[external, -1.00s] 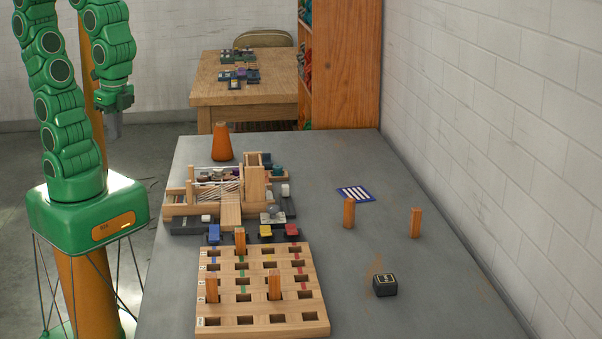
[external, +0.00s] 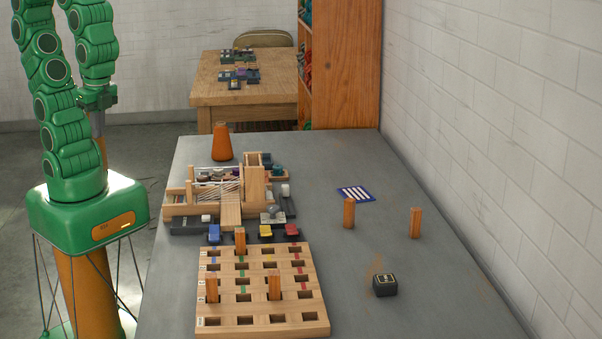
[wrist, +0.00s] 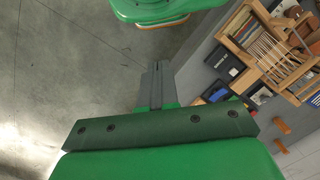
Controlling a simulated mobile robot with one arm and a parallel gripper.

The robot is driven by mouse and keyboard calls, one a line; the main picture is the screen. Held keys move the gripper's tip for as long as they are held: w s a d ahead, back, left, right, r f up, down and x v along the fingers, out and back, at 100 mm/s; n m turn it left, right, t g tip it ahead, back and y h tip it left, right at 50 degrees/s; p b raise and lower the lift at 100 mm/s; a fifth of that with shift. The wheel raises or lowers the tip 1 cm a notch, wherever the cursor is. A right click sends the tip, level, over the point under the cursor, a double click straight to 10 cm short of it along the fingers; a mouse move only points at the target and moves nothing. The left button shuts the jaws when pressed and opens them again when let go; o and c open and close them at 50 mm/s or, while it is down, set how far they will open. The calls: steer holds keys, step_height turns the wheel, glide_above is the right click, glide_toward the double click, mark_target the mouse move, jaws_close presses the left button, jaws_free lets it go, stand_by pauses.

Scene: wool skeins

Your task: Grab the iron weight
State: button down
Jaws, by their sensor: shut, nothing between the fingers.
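A small dark block with pale marks on top (external: 385,285), which looks like the iron weight, stands on the grey table at the front right. It is apart from everything around it. My gripper (external: 98,124) is far off at the left, beside the table's left side and partly behind my arm. In the wrist view its grey fingers (wrist: 155,79) are together with nothing between them, above the floor. I cannot make out the dark block in the wrist view.
A wooden slotted board (external: 263,311) with upright pegs stands at the front left. Behind it are a small wooden loom (external: 231,211) and an orange cone (external: 222,143). The table's right part is mostly clear.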

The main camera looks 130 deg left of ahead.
stand_by(0.4)
steer(key=shift+c, duration=1.8)
jaws_free()
